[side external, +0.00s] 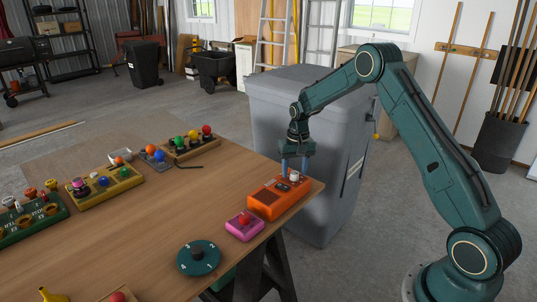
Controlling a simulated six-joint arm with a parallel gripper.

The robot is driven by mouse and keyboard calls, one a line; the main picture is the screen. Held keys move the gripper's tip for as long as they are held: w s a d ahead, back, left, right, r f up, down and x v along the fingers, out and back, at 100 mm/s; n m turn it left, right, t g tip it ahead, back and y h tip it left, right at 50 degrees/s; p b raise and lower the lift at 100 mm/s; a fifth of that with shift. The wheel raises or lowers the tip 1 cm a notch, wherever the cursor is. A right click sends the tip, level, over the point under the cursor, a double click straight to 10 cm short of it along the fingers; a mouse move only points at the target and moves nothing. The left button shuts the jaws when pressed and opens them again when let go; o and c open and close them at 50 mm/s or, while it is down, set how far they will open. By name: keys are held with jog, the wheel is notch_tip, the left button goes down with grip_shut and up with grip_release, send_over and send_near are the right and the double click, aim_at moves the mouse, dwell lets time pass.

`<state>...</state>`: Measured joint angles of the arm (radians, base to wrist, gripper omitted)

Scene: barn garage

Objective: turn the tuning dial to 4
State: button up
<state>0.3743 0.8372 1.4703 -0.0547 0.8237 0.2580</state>
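An orange box (272,203) sits near the table's right corner. A small white knob (294,177) and dark markings too small to read are on its top; this looks like the tuning dial, but I cannot read its setting. My gripper (294,169) points down over this box, with its two blue fingers apart, one on each side of the white knob. Gaps seem to show between the fingers and the knob.
A pink box with a red button (240,230) stands just left of the orange box. Bases with coloured balls (190,147) and a yellow tray (108,188) are farther left. A grey bin (262,110) stands behind the table corner. The table's middle is clear.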

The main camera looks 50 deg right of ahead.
aim_at(296, 172)
jog(key=shift+r, duration=0.1)
notch_tip(296, 172, up, 14)
jog(key=shift+s+d+f, duration=0.15)
jog(key=shift+d+f, duration=0.05)
jog(key=shift+d, duration=0.05)
dwell(0.6)
jog(key=s+a+r+n+t, duration=0.3)
jog(key=s+a+r, duration=1)
jog(key=s+r, duration=0.15)
jog(key=s+a+f+n+t, duration=0.1)
jog(key=s+a+n, duration=0.1)
jog(key=s, duration=0.7)
jog(key=s+a+f+n+t, duration=0.1)
jog(key=s+a, duration=0.3)
jog(key=s, duration=0.5)
jog(key=shift+s+a+f+n, duration=0.25)
jog(key=shift+f+n, duration=0.15)
jog(key=shift+f, duration=0.3)
